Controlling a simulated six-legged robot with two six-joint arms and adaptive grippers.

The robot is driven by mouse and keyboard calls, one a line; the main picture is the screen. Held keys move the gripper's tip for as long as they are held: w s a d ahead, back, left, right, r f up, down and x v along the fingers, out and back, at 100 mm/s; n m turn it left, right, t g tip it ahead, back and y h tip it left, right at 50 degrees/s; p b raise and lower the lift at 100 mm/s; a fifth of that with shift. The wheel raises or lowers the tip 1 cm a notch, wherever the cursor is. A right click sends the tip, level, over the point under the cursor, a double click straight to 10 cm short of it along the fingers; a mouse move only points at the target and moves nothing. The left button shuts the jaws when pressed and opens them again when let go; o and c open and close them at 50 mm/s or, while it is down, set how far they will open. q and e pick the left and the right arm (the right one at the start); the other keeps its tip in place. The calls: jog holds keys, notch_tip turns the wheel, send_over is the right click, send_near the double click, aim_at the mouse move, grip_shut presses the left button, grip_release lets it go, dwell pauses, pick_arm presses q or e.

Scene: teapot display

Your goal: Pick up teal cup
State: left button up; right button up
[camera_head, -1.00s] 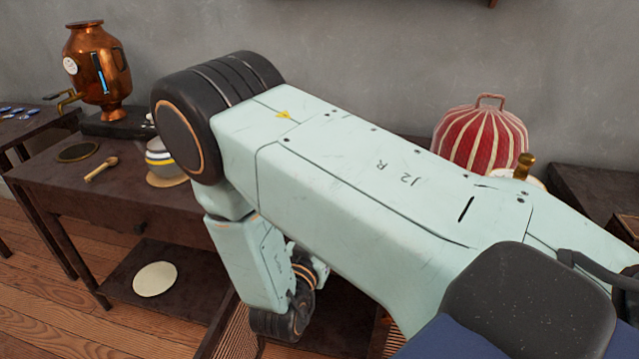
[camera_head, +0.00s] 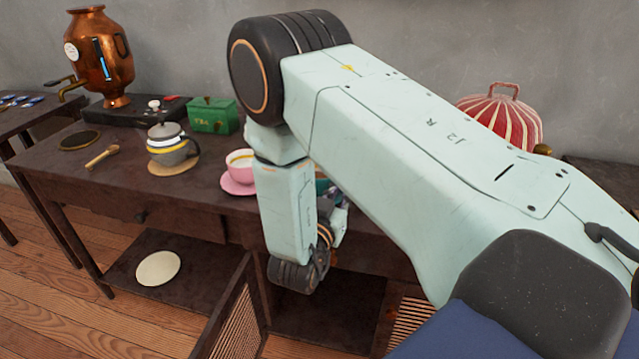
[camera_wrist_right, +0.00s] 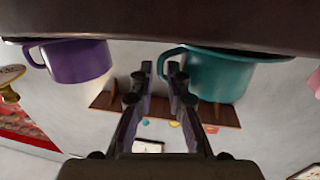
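The teal cup (camera_wrist_right: 222,76) shows in the right wrist view, which is upside down, so the cup hangs from the dark table top along the upper edge. Its handle (camera_wrist_right: 162,62) points towards my right gripper (camera_wrist_right: 160,70). The gripper's two fingers are apart, with the handle in line with the gap by the tips; I cannot tell if it is between them. A purple cup (camera_wrist_right: 75,62) stands on the other side of the fingers. In the head view my right arm hides most of this area; a small teal patch (camera_head: 321,185) shows behind it. My left gripper is out of view.
On the table (camera_head: 60,180) are a grey striped pot (camera_head: 165,138), a pink cup and saucer (camera_head: 237,184), a green box (camera_head: 212,115) and a wooden spoon (camera_head: 102,157). A copper samovar (camera_head: 100,55) and a red striped cover (camera_head: 500,115) stand behind. A chair (camera_head: 240,310) is in front.

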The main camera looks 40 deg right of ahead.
jog(key=shift+x, duration=1.1)
jog(key=shift+a, duration=0.1)
jog(key=shift+s, duration=0.1)
jog(key=shift+c, duration=0.4)
jog(key=shift+f, duration=0.1)
grip_shut()
